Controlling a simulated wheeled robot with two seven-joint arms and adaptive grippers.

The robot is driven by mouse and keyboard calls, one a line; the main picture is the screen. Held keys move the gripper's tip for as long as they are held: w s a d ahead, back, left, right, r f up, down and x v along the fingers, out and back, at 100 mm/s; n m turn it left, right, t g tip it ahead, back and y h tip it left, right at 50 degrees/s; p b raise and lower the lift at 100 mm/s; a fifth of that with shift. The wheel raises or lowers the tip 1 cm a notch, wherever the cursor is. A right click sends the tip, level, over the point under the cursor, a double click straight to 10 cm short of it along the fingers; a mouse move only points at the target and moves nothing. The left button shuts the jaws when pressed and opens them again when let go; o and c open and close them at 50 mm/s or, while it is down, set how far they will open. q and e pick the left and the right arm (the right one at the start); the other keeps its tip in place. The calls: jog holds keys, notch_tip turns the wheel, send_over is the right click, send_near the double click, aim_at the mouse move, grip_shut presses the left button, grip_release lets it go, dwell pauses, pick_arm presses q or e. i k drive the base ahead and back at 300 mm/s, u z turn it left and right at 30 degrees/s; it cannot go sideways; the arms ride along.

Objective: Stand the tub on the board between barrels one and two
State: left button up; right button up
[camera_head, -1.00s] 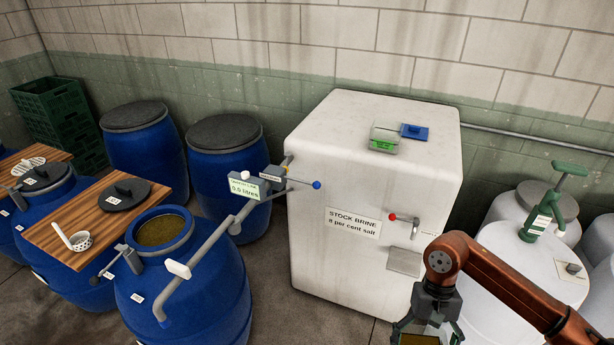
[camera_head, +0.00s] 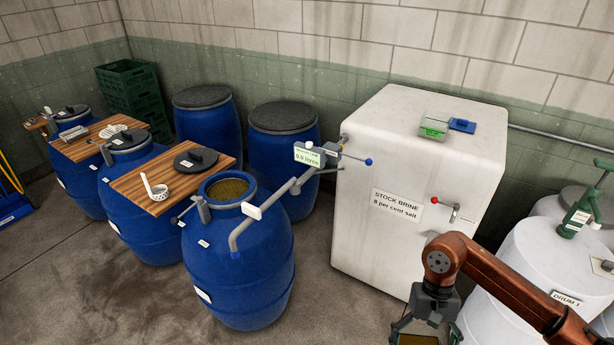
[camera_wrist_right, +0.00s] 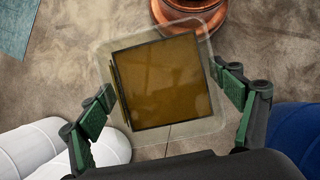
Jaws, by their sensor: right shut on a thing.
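A clear, square tub holding brown liquid (camera_wrist_right: 160,82) is in my right gripper (camera_wrist_right: 165,97), whose fingers close on its two sides. In the head view my right gripper (camera_head: 428,318) is at the bottom right, and the tub (camera_head: 418,339) is partly cut off by the frame edge. A wooden board (camera_head: 133,187) bridges the nearest open blue barrel (camera_head: 250,275) and the blue barrel behind it (camera_head: 145,230). A dark lid (camera_head: 196,160) and a white ladle (camera_head: 155,188) lie on it. A second board (camera_head: 88,146) lies farther left. Barrel numbers are unreadable. My left gripper is out of view.
A grey pipe with a meter (camera_head: 310,154) reaches over the open barrel from the white stock brine tank (camera_head: 420,180). White drums (camera_head: 530,262) stand at the right. Lidded blue barrels and green crates (camera_head: 135,92) stand by the wall. Floor is clear at front left.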

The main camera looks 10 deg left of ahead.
aim_at(139, 182)
jog(key=u, duration=2.3)
jog(key=i, duration=4.35)
jog(key=z, duration=2.15)
jog(key=i, duration=0.55)
jog(key=u, duration=0.1)
